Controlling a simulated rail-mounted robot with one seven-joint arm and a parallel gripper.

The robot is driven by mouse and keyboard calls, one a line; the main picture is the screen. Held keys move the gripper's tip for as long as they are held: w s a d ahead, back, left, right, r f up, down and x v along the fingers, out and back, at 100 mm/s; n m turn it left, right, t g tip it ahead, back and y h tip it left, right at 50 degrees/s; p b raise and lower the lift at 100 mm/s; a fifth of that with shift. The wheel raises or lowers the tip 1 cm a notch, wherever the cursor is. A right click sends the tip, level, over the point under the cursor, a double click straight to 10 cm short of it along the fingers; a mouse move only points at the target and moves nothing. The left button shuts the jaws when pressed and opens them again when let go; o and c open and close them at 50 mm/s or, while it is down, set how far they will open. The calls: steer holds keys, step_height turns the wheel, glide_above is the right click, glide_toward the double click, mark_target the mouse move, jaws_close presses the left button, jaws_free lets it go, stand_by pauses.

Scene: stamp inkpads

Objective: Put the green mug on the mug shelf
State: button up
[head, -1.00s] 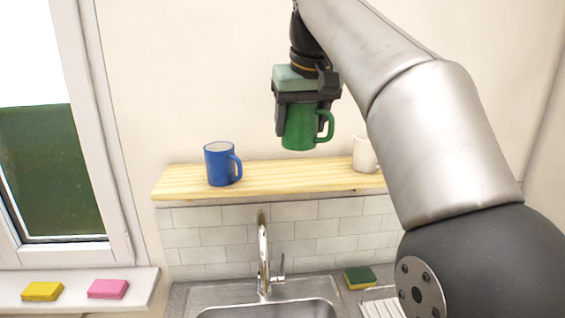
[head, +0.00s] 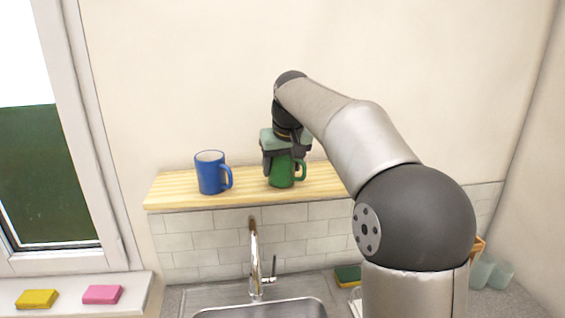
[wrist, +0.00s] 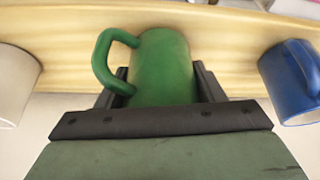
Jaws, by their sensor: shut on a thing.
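The green mug (head: 282,172) is upright at the wooden mug shelf (head: 170,193), to the right of the blue mug. My gripper (head: 283,160) comes from above and is shut on the green mug, with a finger on each side of its body. The wrist view shows the green mug (wrist: 163,68) between the two dark fingers, its handle outside them. The mug's base is at shelf height; I cannot tell for sure whether it touches the wood.
The blue mug (head: 211,173) stands on the shelf to the left. A white mug (wrist: 16,84) shows in the wrist view on the other side; my arm hides it in the head view. Below are the tap (head: 254,260) and sink (head: 265,310).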

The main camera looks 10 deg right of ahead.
steer(key=shift+f, duration=0.2)
steer(key=o, duration=1.2)
steer(key=shift+f, duration=0.1)
steer(key=shift+c, duration=0.2)
steer(key=shift+r, duration=0.3)
steer(key=v, duration=1.2)
steer(key=s+f+m+g, duration=0.1)
steer(key=s+f+g, duration=0.2)
steer(key=s+f, duration=2.8)
steer(key=shift+s+f+b, duration=0.2)
steer(key=shift+s+b, duration=0.1)
